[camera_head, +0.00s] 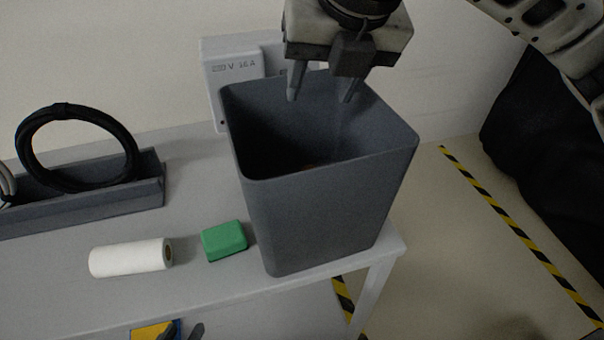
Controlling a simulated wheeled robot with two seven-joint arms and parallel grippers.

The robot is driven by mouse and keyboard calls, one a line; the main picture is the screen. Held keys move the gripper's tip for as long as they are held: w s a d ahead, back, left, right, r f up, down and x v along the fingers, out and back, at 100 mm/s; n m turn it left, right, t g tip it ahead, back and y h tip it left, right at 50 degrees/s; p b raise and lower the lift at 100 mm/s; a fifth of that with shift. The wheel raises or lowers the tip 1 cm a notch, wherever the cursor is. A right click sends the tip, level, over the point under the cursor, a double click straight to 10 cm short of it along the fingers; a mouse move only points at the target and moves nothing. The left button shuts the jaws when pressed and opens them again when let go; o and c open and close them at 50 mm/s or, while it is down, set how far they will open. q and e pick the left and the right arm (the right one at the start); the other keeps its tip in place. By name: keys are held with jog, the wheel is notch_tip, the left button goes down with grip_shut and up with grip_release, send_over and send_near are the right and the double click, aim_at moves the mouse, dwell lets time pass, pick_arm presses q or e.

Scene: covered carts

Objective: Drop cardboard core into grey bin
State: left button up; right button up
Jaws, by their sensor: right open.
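The grey bin (315,215) stands open at the right end of the light table. My right gripper (320,98) hangs over the bin's opening, fingers pointing down, open with nothing seen between the fingers. A white roll (130,257) with a brown core end lies on the table to the left of the bin. My left gripper is not in view.
A green block (224,240) lies between roll and bin. A grey trough (90,203) with a black cable coil (75,148) sits at the back left. A wall box (231,75) is behind the bin. Yellow and black floor tape (520,235) runs at right.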

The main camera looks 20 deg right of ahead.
jog(key=v, duration=1.5)
jog(key=shift+s+r+p, duration=0.2)
jog(key=shift+r+p, duration=0.1)
jog(key=shift+p, duration=0.05)
